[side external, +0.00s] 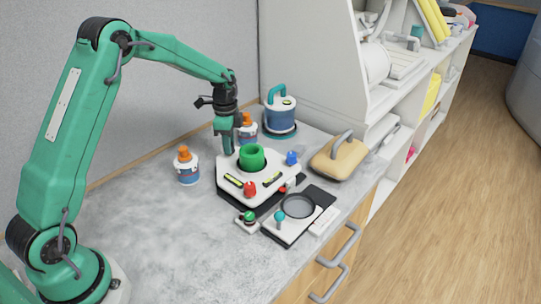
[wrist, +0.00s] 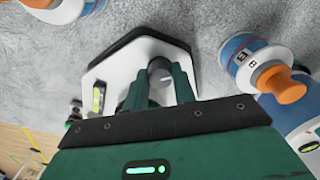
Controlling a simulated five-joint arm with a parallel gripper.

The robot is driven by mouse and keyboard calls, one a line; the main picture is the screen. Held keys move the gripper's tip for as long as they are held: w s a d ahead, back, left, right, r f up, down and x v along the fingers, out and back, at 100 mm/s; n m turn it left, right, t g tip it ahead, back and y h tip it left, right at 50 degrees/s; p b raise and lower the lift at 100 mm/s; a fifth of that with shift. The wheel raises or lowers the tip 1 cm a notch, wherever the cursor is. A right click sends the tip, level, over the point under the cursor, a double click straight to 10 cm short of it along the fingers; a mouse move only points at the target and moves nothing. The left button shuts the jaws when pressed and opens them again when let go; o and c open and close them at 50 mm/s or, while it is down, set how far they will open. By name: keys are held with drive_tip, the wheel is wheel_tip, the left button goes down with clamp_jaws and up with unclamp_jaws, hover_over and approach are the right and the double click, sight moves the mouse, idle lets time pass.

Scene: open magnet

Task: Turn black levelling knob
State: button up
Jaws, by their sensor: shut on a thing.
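The white levelling base (side external: 233,188) with a dark underside stands on the grey bench in the side view. It carries a green cup (side external: 252,157), yellow-green level vials (side external: 272,179), a red knob (side external: 250,189) and a blue knob (side external: 291,158). My gripper (side external: 227,149) points down at the base's back left corner, where the black knob is hidden in the side view. In the wrist view, the white base (wrist: 120,68) lies beneath my gripper (wrist: 158,80). Its two green fingers are shut on the dark grey-black levelling knob (wrist: 160,71), one on each side.
Orange-capped bottles stand close by, one to the left (side external: 187,166) and one behind my gripper (side external: 247,127). A blue-and-white container (side external: 280,114) stands behind. Bench front left is clear.

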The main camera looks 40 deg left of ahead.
drive_tip(key=shift+n, duration=3)
drive_tip(key=o, duration=1)
drive_tip(key=shift+r, duration=0.1)
wheel_tip(320, 180, up, 7)
drive_tip(key=shift+r, duration=0.35)
